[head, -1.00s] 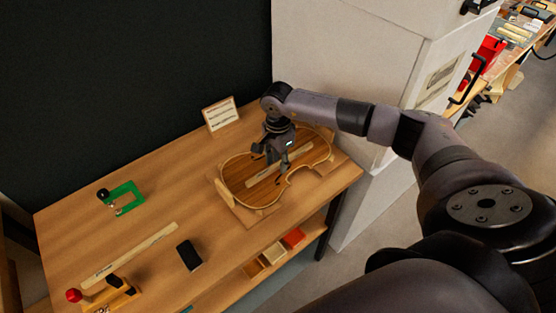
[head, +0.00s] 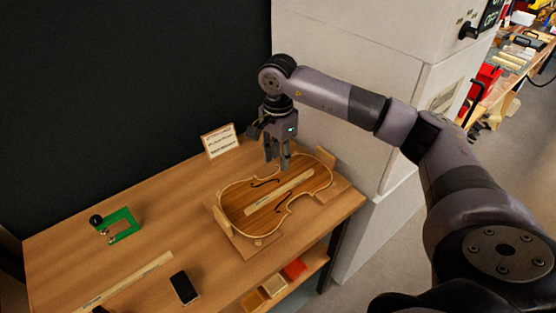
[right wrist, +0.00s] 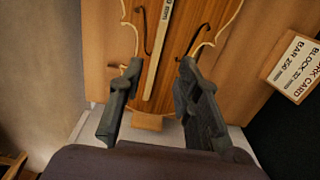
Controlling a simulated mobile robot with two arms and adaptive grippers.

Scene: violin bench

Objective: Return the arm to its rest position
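My right gripper (head: 277,165) hangs above the far edge of the violin body, fingers pointing down. In the right wrist view its two fingers (right wrist: 155,95) stand apart with nothing between them. The violin body (head: 240,204) lies in a wooden cradle (head: 257,246) on the bench. A pale wooden bar (head: 279,191) with printed marks lies lengthwise on the violin plate, between the two f-holes; it also shows in the right wrist view (right wrist: 160,55). My left gripper is not in view.
A card on a stand (head: 219,141) is left of my right gripper. A light cabinet (head: 350,60) stands close behind my right arm.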

